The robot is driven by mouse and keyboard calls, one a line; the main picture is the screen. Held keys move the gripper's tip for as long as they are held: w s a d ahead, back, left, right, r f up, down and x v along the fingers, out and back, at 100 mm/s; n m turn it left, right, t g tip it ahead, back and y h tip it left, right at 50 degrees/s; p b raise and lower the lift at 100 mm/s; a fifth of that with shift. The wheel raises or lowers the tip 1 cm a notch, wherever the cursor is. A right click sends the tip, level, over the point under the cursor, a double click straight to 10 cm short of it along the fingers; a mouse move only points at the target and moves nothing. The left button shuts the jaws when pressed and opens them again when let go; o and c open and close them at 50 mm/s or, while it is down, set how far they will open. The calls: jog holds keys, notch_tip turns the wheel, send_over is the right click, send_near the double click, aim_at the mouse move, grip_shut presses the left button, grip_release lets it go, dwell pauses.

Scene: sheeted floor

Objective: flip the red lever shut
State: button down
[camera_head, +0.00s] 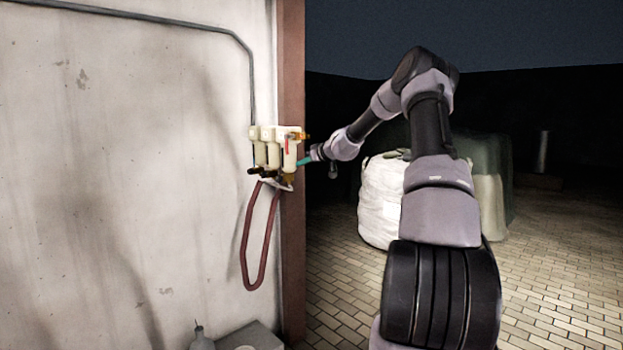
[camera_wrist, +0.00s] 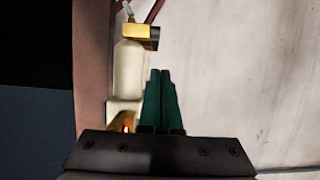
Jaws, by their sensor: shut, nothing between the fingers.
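A cream filter unit (camera_head: 259,152) with several upright bowls is fixed to the wall beside the rust-brown post. A small red strip, which looks like the red lever (camera_head: 286,146), shows on its right part. I cannot tell its exact angle. My gripper (camera_head: 303,161) has teal fingers and is just right of the unit. In the wrist view my gripper (camera_wrist: 161,72) is shut and empty, with its fingers beside a cream bowl (camera_wrist: 129,70). A small orange-red bit (camera_wrist: 127,124) shows low at the unit, partly hidden by my gripper's body. Contact cannot be told.
A dark red hose (camera_head: 246,245) hangs in a loop below the unit. A grey pipe (camera_head: 180,20) runs along the wall. A white bulk bag (camera_head: 381,205) stands on the paved floor behind my arm. A grey box (camera_head: 252,338) is at the wall's foot.

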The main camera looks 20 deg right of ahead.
jog(key=s+d+f, duration=0.2)
jog(key=s+f, duration=0.2)
jog(key=shift+s+f, duration=0.3)
jog(key=shift+s, duration=0.05)
jog(key=shift+a, duration=0.1)
